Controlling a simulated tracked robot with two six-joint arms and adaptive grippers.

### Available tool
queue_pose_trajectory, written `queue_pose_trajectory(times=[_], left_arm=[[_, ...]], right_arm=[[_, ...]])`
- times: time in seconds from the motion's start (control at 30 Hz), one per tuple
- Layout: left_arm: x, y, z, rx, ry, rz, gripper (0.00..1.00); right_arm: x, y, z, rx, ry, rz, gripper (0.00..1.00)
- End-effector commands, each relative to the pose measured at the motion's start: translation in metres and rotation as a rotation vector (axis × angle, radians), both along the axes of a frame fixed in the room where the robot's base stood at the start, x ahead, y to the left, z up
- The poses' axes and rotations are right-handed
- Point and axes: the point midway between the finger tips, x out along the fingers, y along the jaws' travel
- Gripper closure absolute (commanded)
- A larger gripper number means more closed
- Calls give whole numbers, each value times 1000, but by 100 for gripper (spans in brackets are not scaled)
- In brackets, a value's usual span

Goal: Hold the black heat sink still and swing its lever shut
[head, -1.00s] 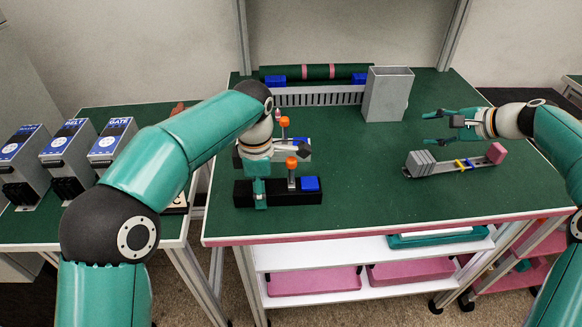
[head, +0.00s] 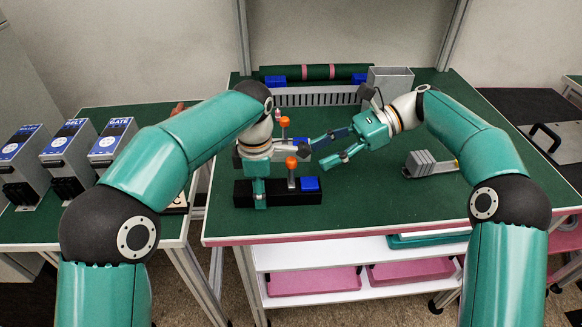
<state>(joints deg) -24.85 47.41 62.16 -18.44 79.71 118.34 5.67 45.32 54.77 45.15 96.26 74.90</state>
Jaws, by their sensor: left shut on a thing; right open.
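The black heat sink (head: 278,199) lies as a long low block near the front left of the green table. Its lever (head: 291,167) stands upright from it with an orange knob, beside a blue block (head: 309,184) at the right end. My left gripper (head: 260,196) reaches down from above and is shut on the heat sink left of the lever; its fingers hide part of the block. My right gripper (head: 316,155) is open and empty, its fingers pointing left, to the right of the knob and apart from it.
A grey unit with another orange knob (head: 284,122) stands just behind, partly hidden by my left gripper. A grey box (head: 391,76) stands at the back. The front right tabletop is clear.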

Motion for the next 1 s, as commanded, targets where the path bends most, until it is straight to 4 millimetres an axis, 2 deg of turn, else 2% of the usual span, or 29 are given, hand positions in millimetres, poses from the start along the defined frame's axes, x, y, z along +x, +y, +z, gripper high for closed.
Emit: queue_pose_trajectory(times=[0.03,0.2,0.4,0.57,0.83,1.0], left_arm=[[0,0,1,-1,-1,0,97],[0,0,1,-1,-1,0,97],[0,0,1,-1,-1,0,97],[0,0,1,-1,-1,0,97],[0,0,1,-1,-1,0,97],[0,0,1,-1,-1,0,97]], right_arm=[[-3,11,-4,0,4,4,50],[-8,41,-16,1,3,3,50],[-12,65,-27,0,1,2,50],[-13,72,-31,-1,-1,1,50],[-13,73,-31,-1,-1,0,50],[-13,73,-31,-1,-1,0,79]])
